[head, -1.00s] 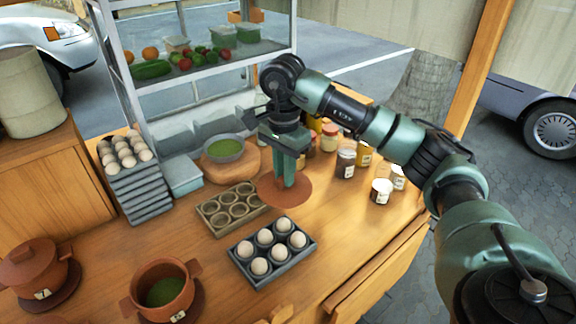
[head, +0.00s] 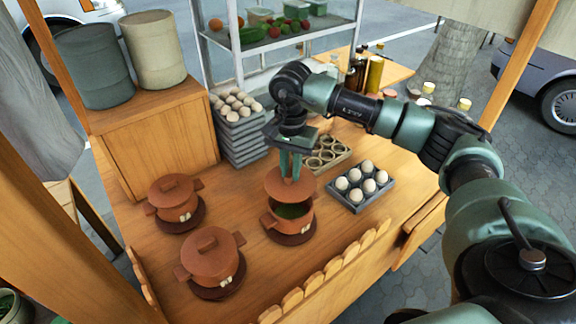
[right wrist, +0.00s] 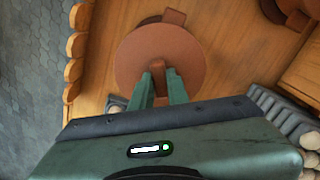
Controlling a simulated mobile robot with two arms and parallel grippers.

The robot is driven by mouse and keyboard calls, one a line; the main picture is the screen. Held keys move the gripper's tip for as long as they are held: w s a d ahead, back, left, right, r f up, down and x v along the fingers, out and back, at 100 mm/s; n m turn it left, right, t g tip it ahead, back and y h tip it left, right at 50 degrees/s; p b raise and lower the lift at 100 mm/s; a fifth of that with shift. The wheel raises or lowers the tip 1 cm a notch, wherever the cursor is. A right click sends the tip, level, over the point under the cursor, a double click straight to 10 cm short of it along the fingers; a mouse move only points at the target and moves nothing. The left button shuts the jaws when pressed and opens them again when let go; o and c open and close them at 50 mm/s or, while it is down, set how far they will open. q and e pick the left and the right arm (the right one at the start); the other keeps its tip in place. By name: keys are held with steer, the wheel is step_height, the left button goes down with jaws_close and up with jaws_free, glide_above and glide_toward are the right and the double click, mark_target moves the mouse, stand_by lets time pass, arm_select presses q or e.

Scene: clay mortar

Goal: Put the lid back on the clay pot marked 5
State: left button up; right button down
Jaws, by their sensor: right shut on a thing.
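My right gripper (head: 290,168) is shut on the upright handle of a round brown clay lid (head: 274,186). It holds the lid roughly level over an open clay pot (head: 289,228) with green contents, on a brown saucer. A gap shows between lid and rim at the front. The pot's marking is too small to read now. In the right wrist view the gripper (right wrist: 159,88) grips the handle and the lid (right wrist: 137,50) hides most of what is below. My left gripper is not in view.
Two lidded clay pots stand to the left, one behind (head: 173,205) and one in front (head: 211,262). An egg tray (head: 352,203) and an empty round-holed tray (head: 338,166) are to the right. A scalloped wooden edge (head: 330,270) runs along the table front.

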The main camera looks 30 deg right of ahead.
mark_target(291, 186)
steer(key=shift+f, duration=0.25)
steer(key=shift+d+f+b, duration=0.1)
steer(key=shift+f+b, duration=1)
steer(key=shift+f, duration=0.75)
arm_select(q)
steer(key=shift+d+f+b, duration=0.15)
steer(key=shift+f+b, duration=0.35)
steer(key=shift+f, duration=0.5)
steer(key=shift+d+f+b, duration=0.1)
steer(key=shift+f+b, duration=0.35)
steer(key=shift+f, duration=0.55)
arm_select(e)
steer(key=shift+f, duration=1.15)
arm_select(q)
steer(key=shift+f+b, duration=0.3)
arm_select(e)
steer(key=shift+r, duration=0.1)
arm_select(q)
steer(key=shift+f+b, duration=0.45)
steer(key=shift+b, duration=0.05)
arm_select(e)
steer(key=shift+f, duration=0.2)
steer(key=c, duration=1.3)
jaws_free()
steer(key=shift+o, duration=0.3)
